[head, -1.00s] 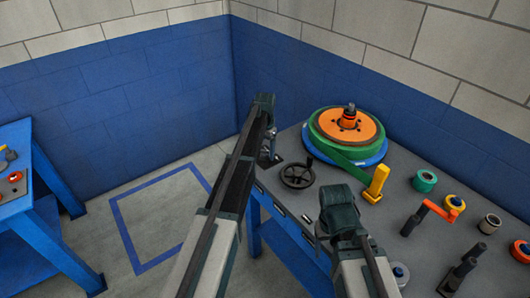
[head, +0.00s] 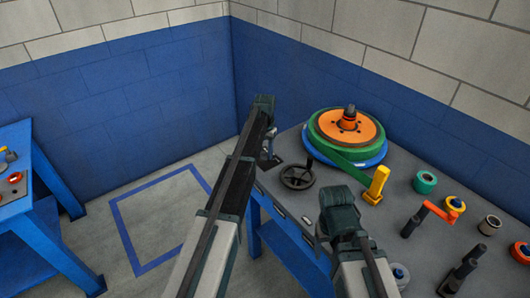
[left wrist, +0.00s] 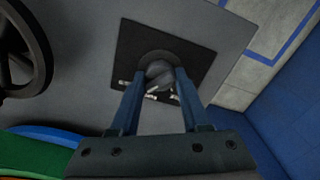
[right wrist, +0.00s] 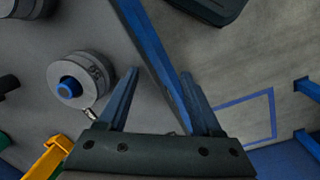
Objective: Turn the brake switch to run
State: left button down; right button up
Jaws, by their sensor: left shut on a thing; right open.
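The brake switch is a round dark grey knob (left wrist: 160,74) on a black square plate (left wrist: 186,40) at the corner of the grey panel. White lettering on the plate beside the knob is partly hidden and too small to read. My left gripper (left wrist: 157,84) is shut on the knob, one finger on each side. In the head view my left gripper (head: 268,145) is at the panel's far left edge, and its arm hides most of the switch. My right gripper (right wrist: 160,78) is open and empty over the panel's front edge. It also shows in the head view (head: 322,236).
A black handwheel (head: 297,176) stands right of the switch. Behind it is a reel with an orange disc (head: 365,129) and green band. A yellow post (head: 377,184), tape rolls (head: 425,182) and an orange-handled crank (head: 440,211) stand farther right.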

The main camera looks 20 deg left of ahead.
aim_at(265, 152)
pick_arm(q)
jog(key=n, duration=0.4)
jog(key=shift+n, duration=1.7)
jog(key=shift+c, duration=1.9)
grip_release()
jog(key=shift+r, duration=0.1)
notch_tip(265, 152, up, 14)
jog(key=p, duration=1.4)
jog(key=shift+f, duration=0.2)
